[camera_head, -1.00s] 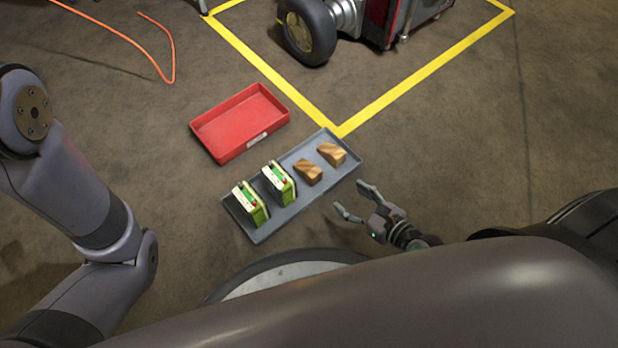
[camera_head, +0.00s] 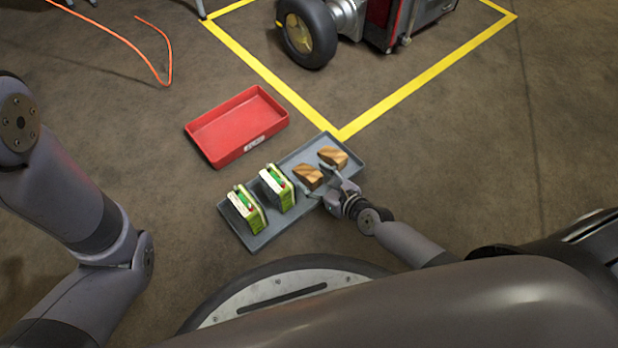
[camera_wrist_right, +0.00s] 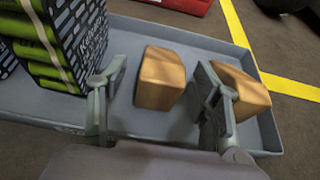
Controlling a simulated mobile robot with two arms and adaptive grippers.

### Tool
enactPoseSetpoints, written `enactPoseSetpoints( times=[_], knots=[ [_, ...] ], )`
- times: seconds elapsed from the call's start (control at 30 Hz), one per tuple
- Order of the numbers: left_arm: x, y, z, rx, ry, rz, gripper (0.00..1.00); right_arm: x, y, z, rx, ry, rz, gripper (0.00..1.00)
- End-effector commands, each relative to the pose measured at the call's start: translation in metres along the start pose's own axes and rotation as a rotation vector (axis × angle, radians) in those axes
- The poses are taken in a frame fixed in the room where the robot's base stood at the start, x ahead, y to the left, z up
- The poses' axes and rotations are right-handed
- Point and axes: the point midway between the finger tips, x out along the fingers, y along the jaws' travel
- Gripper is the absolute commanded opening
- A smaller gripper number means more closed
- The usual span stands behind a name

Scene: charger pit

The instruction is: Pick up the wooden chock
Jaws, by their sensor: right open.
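Two wooden chocks stand in the grey tray (camera_head: 252,240). The nearer chock (camera_head: 308,174) is beside my right gripper (camera_head: 328,180); the other chock (camera_head: 333,155) is farther right. My right gripper is open over the tray's near edge. In the right wrist view, the first chock (camera_wrist_right: 161,78) appears in the gap between the open fingers, with grey tray showing on both sides of it. The second chock (camera_wrist_right: 242,90) is partly hidden behind the right finger. My left gripper is out of view; only the left arm shows.
Two green-and-white boxes (camera_head: 246,208) (camera_head: 276,188) stand in the tray left of the chocks; one is close to the left finger in the wrist view. A red bin (camera_head: 238,130) lies behind the tray. Yellow floor tape (camera_head: 400,90) borders a wheeled machine (camera_head: 308,35).

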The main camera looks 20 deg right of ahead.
Motion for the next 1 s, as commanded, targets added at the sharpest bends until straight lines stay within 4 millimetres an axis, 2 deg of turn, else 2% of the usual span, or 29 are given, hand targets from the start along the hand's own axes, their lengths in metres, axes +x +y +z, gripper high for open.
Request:
enactPoseSetpoints(
  times=[0.03, 0.13, 0.4, 1.0],
  knots=[
    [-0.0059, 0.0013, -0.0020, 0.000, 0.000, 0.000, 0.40, 0.0090, -0.0016, -0.0017, 0.000, -0.002, -0.003, 0.58],
    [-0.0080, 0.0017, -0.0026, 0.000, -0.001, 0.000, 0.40, 0.0165, -0.0012, -0.0008, 0.000, -0.001, -0.002, 0.58],
    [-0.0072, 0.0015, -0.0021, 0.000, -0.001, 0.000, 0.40, 0.0175, -0.0013, 0.0001, -0.001, 0.001, -0.001, 0.58],
    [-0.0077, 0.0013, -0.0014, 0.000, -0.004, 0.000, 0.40, 0.0172, -0.0013, 0.0000, -0.001, 0.000, -0.001, 0.18]
  ],
)
